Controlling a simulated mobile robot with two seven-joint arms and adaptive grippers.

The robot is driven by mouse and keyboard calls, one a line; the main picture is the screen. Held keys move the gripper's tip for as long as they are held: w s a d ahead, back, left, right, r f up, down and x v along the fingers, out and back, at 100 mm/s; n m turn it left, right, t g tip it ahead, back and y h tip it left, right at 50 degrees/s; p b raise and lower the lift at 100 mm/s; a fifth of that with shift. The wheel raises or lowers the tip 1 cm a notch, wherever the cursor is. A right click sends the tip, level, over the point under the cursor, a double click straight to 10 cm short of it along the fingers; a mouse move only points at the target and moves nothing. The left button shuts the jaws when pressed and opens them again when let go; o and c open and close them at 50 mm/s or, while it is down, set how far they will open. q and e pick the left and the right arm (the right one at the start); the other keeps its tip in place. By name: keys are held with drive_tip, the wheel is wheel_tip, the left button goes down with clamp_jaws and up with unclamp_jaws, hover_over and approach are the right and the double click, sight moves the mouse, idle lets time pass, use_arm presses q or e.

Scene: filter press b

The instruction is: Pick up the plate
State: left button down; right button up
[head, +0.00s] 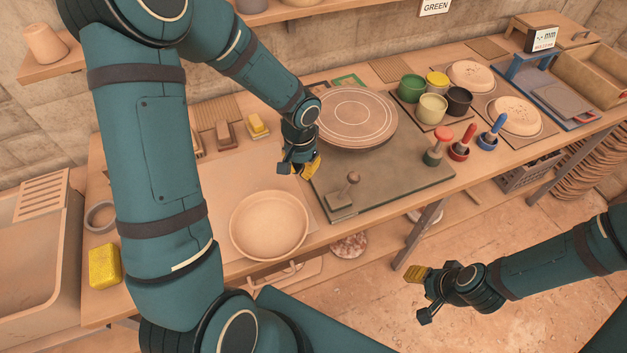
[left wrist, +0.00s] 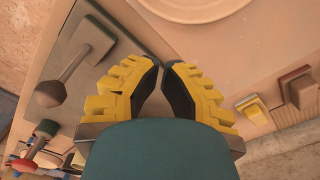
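A round, shallow, pale clay plate (head: 268,226) with a raised rim lies on a light board at the near middle of the bench in the head view. Its edge also shows at the top of the left wrist view (left wrist: 195,8). My left gripper (head: 299,168) is beyond the plate and a little right of it, apart from it. My right gripper (head: 421,296) is open and empty in front of the bench, over the floor.
A stamp-like tool with a knob (head: 346,190) stands on a dark board (head: 400,182) right of the plate. Behind it is a round turntable (head: 357,117). Glaze cups (head: 432,107) stand farther right. A yellow sponge (head: 104,266) lies left, by the sink.

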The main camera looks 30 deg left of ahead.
sight(302, 195)
use_arm(q)
wheel_tip(302, 195, down, 10)
drive_tip(key=shift+s+b, duration=0.1)
drive_tip(key=shift+b, duration=0.7)
use_arm(e)
drive_tip(key=shift+s+a+f, duration=0.1)
drive_tip(key=shift+f, duration=0.75)
